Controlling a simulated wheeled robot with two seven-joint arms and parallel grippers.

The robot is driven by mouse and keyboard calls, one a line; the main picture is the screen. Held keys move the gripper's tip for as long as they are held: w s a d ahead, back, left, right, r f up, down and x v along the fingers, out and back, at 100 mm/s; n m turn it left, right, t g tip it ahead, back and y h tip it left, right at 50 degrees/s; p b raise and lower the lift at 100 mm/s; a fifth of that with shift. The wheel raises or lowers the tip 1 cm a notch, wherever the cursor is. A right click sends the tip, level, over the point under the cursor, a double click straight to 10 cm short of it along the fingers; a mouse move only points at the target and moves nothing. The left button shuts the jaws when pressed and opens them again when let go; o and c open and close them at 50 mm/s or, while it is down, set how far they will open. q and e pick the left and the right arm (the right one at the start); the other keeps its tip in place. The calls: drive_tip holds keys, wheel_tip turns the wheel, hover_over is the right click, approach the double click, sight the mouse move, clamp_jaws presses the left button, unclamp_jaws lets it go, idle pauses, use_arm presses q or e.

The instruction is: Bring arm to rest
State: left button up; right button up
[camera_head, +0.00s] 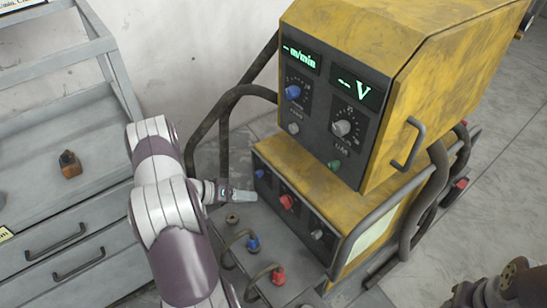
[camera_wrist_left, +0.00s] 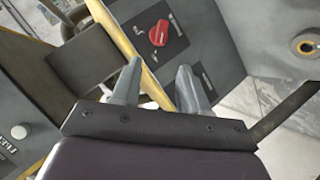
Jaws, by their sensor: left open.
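My left arm (camera_head: 165,205) comes in from the lower left, white and dark purple. Its gripper (camera_head: 246,196) is by the left front of the yellow machine's lower box, near a blue knob. In the left wrist view the two grey fingers (camera_wrist_left: 158,88) stand apart with nothing between them. A red knob (camera_wrist_left: 159,33) on a dark panel lies beyond the fingertips. A part of my right arm (camera_head: 500,290) shows at the lower right corner of the head view; its gripper is out of the frame.
The yellow machine (camera_head: 450,65) has displays, knobs and a handle (camera_head: 407,145). Blue (camera_head: 253,243) and red (camera_head: 278,275) connectors with cables stand before it. A grey drawer cabinet (camera_head: 60,215) with a small brown block (camera_head: 69,164) is at left.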

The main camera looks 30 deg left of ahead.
use_arm(q)
drive_tip(key=s+a+f+g+y+p, duration=0.1)
drive_tip(key=s+a+f+g+y, duration=0.15)
drive_tip(key=a+y, duration=0.45)
wheel_tip(320, 180, up, 6)
drive_tip(key=s+d+g+y+p, duration=0.2)
drive_tip(key=s+g+p, duration=0.1)
drive_tip(key=s+d+r+m+g+p, duration=0.1)
drive_tip(key=s+d+r+p, duration=0.2)
drive_tip(key=d+r, duration=0.9)
drive_tip(key=s+d+r+m+g+h+p, duration=0.1)
drive_tip(key=s+d+r+p, duration=0.2)
drive_tip(key=d+r, duration=0.9)
drive_tip(key=shift+s+d+m+p, duration=0.4)
drive_tip(key=shift+s+d, duration=0.15)
drive_tip(key=shift+d, duration=0.25)
drive_tip(key=shift+s, duration=0.1)
